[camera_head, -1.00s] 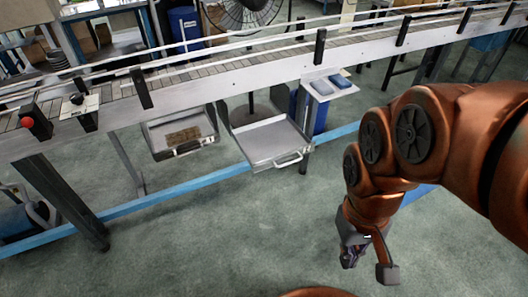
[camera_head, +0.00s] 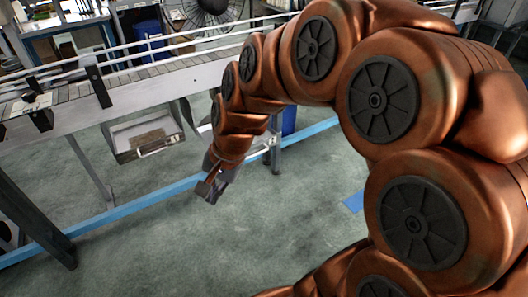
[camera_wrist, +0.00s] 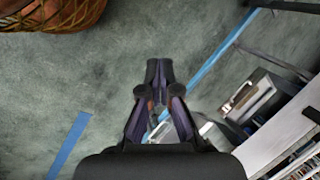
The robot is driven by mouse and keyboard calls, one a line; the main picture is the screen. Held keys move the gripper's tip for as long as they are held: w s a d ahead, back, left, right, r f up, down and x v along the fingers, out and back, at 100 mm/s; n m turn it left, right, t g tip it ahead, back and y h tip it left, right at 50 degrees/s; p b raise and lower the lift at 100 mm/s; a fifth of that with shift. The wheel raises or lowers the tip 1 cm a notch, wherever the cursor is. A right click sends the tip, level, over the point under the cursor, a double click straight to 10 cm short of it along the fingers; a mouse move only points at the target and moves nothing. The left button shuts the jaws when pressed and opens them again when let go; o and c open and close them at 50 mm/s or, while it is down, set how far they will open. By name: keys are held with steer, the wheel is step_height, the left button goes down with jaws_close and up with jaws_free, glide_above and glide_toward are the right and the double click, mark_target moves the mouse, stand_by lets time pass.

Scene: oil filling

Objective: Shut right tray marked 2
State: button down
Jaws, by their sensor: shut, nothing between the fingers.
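The right tray hangs under the conveyor and is mostly hidden behind my arm in the head view. Only its pale left side (camera_head: 203,133) and its handle (camera_head: 262,150) show. Part of it also shows beside my fingers in the wrist view (camera_wrist: 214,131). My gripper (camera_head: 208,189) is shut and empty. It points down in front of the right tray, apart from it as far as I can tell. The fingertips meet in the wrist view (camera_wrist: 160,70). The tray's number cannot be read.
The left tray (camera_head: 150,150), with a brown thing in it, hangs beside the right one; the wrist view shows it too (camera_wrist: 252,96). The conveyor (camera_head: 130,92) runs above. A leg (camera_head: 275,158) stands at the right. The floor in front is clear.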

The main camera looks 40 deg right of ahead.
steer(key=w+d+f+m+t+b, duration=0.2)
steer(key=w+d+f+m+b, duration=0.3)
steer(key=w, duration=0.3)
steer(key=m+t+h+b, duration=0.5)
steer(key=m+b, duration=0.6)
steer(key=m, duration=1)
glide_toward(264, 142)
step_height(264, 142, down, 5)
steer(key=y, duration=0.1)
steer(key=w, duration=0.1)
steer(key=w+d, duration=0.1)
steer(key=w, duration=0.1)
steer(key=shift+r+t+b, duration=0.2)
steer(key=shift+t+b, duration=0.1)
steer(key=shift+w, duration=0.65)
steer(key=shift+r, duration=0.1)
